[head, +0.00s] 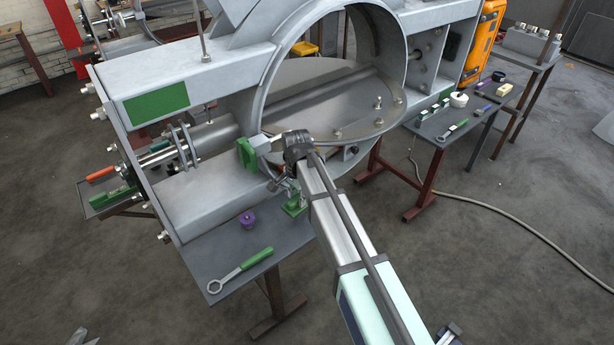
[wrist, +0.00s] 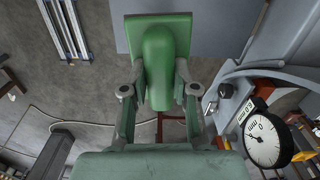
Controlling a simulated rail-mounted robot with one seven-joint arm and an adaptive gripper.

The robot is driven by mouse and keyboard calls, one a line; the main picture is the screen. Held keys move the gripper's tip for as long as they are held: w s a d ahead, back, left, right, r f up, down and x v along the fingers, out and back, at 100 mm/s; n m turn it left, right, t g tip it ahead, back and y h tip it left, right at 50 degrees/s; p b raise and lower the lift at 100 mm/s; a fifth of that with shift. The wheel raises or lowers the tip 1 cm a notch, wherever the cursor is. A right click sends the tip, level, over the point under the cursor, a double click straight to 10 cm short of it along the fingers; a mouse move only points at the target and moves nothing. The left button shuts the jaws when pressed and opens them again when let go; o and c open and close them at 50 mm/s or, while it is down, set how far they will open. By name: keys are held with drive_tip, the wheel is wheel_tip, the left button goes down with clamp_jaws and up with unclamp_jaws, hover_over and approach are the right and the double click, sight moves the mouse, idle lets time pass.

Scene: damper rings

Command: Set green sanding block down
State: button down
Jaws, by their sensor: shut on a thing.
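The green sanding block (wrist: 165,50) has a flat base and a raised rounded grip. In the wrist view it sits between the fingers of my gripper (wrist: 160,95), which is shut on its grip.
A purple knob-like part (head: 248,221) and a green-handled ring wrench (head: 240,270) lie on the near table. The large grey ring housing (head: 265,95) stands close behind. A dial gauge (wrist: 262,138) is right of my gripper.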

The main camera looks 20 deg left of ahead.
drive_tip(key=shift+s+a+f+m, duration=0.25)
drive_tip(key=shift+s+f, duration=0.1)
drive_tip(key=shift+f, duration=0.25)
drive_tip(key=shift+s+a+f+m, duration=0.25)
drive_tip(key=shift+s+f, duration=0.05)
drive_tip(key=shift+f, duration=0.25)
drive_tip(key=shift+f+b, duration=1.15)
drive_tip(key=shift+f, duration=1.35)
drive_tip(key=shift+f, duration=0.1)
drive_tip(key=shift+f+b, duration=0.3)
drive_tip(key=shift+f, duration=0.35)
drive_tip(key=shift+f, duration=0.25)
drive_tip(key=c, duration=0.8)
unclamp_jaws()
